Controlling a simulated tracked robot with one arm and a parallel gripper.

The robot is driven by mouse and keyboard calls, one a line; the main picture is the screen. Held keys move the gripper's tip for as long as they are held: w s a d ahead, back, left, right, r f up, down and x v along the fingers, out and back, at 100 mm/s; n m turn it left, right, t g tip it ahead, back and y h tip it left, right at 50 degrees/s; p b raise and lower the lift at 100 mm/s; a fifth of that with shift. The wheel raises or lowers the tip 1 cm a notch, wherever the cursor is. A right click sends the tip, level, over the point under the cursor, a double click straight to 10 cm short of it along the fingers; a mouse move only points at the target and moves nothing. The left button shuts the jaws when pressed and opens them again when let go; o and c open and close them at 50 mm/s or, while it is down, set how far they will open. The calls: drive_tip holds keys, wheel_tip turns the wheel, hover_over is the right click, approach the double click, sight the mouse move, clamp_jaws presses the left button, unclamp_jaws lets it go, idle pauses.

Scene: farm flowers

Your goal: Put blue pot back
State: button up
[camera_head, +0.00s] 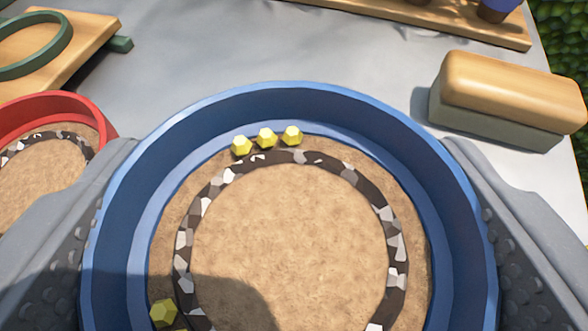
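The blue pot (462,265) fills the middle of the view, seen from above. It holds sandy soil, a ring of dark and pale stones, and several yellow nuggets along its inner wall. My gripper (290,225) straddles the pot, with one grey finger at the left side and one at the right. Both fingers look close against the pot's outer wall, but I cannot tell whether they press on it.
A red pot (88,103) with soil and a stone ring stands close on the left. A wooden board (85,35) with a green ring lies at the upper left. A wood-topped grey block (510,95) sits right. A wooden rack (450,18) lies behind. Grey table between is clear.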

sight(288, 207)
wheel_tip(288, 207, down, 4)
drive_tip(key=shift+r+b, duration=0.2)
drive_tip(key=shift+b, duration=0.4)
drive_tip(key=shift+r, duration=0.1)
drive_tip(key=o, duration=1.2)
drive_tip(key=shift+o, duration=0.2)
drive_tip(key=shift+s, duration=0.1)
drive_tip(key=shift+s+r, duration=0.2)
drive_tip(key=shift+s, duration=0.05)
drive_tip(key=p+v, duration=0.1)
drive_tip(key=v, duration=1)
drive_tip(key=shift+s+p, duration=0.15)
drive_tip(key=shift+p, duration=0.25)
drive_tip(key=shift+a+r, duration=0.1)
